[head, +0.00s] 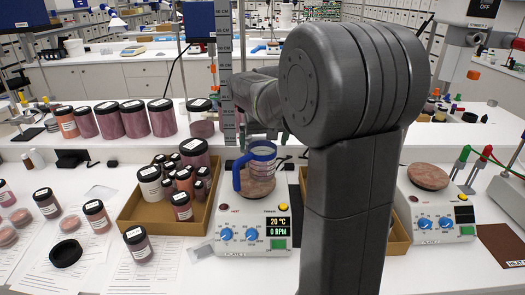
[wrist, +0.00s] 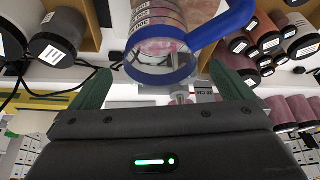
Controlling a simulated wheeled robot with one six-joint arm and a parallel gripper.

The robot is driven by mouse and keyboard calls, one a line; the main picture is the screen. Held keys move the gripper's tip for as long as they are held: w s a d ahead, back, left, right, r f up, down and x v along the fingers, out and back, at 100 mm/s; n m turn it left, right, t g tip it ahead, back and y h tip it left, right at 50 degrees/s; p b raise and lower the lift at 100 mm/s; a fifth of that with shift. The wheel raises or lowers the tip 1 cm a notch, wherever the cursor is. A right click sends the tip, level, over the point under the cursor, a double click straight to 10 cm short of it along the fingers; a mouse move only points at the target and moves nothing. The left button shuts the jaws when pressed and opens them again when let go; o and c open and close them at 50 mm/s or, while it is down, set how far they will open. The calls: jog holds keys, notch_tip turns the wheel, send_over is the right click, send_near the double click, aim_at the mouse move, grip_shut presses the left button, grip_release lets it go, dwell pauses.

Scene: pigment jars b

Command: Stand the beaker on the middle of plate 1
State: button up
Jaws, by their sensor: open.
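The clear beaker (head: 263,168) with a blue rim and blue handle is upright at the plate 1 stirrer's round reddish-brown top (head: 262,190). It appears to stand there, towards the back; its exact centring is hard to judge. The plate 1 unit (head: 238,246) is white, with blue knobs and a display reading 20 °C and 0 RPM. In the wrist view, my gripper (wrist: 160,75) is open. Its green fingers are spread either side of the beaker's blue rim (wrist: 160,78), with gaps on both sides.
A cardboard tray (head: 140,232) of several jars stands left of plate 1. A row of larger jars (head: 133,119) is behind it. A second stirrer (head: 436,220) stands right, beyond my arm. Loose jars and a black lid (head: 66,252) lie on papers at the left.

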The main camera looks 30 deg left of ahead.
jog(key=v, duration=0.7)
jog(key=shift+f, duration=0.2)
jog(key=x, duration=1.2)
jog(key=shift+f, duration=0.4)
notch_tip(320, 180, up, 4)
jog(key=shift+r, duration=0.25)
jog(key=shift+f, duration=0.1)
